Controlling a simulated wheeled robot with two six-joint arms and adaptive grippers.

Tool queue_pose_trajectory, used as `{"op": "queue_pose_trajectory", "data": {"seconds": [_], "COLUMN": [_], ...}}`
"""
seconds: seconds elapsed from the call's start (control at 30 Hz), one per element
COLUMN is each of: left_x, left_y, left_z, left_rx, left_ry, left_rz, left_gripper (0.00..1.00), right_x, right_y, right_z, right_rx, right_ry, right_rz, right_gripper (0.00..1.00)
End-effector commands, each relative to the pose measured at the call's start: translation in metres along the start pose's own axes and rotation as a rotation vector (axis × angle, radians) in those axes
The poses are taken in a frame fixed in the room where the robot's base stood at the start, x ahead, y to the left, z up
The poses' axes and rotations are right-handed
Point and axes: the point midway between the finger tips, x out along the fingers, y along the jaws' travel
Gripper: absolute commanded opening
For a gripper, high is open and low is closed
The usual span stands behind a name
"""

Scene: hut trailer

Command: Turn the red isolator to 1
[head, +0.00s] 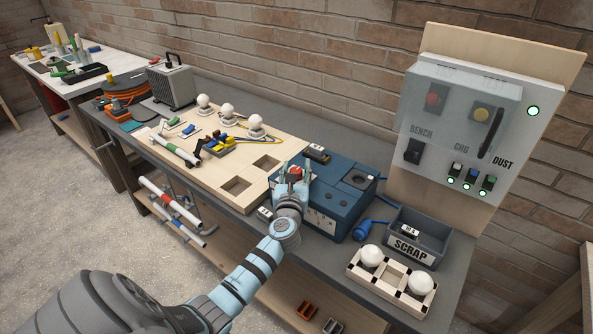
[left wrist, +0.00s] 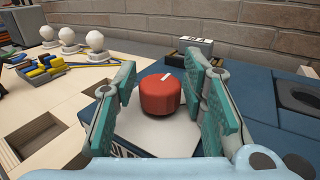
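The red isolator (left wrist: 160,98) is a round red knob on a white plate (left wrist: 158,140) on top of the blue box (head: 345,185). A short white mark on its top points away and slightly right in the left wrist view. My left gripper (head: 293,172) is over the box, and it fills the sides of the left wrist view (left wrist: 162,88). Its green-padded fingers stand open on either side of the knob, with gaps visible on both sides. Dark lettering at the plate's left edge is partly hidden, so I cannot read it. My right gripper is out of view.
A wooden board (head: 192,182) with white bulbs (head: 228,109) lies left of the box. A grey SCRAP bin (head: 418,233) and a bulb holder (head: 390,285) stand right. The switch panel (head: 462,120) stands at the back right.

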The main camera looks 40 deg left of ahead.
Motion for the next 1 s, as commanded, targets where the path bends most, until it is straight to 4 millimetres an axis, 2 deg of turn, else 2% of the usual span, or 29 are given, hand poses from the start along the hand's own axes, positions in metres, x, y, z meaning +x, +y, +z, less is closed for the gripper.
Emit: {"op": "queue_pose_trajectory", "data": {"seconds": [0.03,0.2,0.57,0.83,1.0], "left_x": [-0.0001,-0.0002,0.0003,0.0006,0.0009], "left_y": [-0.0001,-0.0001,0.0007,0.0011,0.0011], "left_z": [-0.0001,-0.0001,0.0007,0.0007,-0.0016], "left_rx": [0.0,0.0,0.002,0.004,0.005], "left_ry": [0.0,0.0,-0.001,-0.002,-0.004], "left_rz": [0.0,0.0,-0.053,-0.221,-0.368], "left_gripper": [0.25,0.0,0.0,0.0,0.0], "right_x": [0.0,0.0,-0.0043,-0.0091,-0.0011], "right_y": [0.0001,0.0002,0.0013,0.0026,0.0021], "right_z": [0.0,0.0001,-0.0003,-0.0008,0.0], "right_rx": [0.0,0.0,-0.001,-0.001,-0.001], "right_ry": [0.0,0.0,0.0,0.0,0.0], "right_rz": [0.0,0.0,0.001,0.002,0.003], "right_gripper": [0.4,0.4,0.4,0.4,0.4]}}
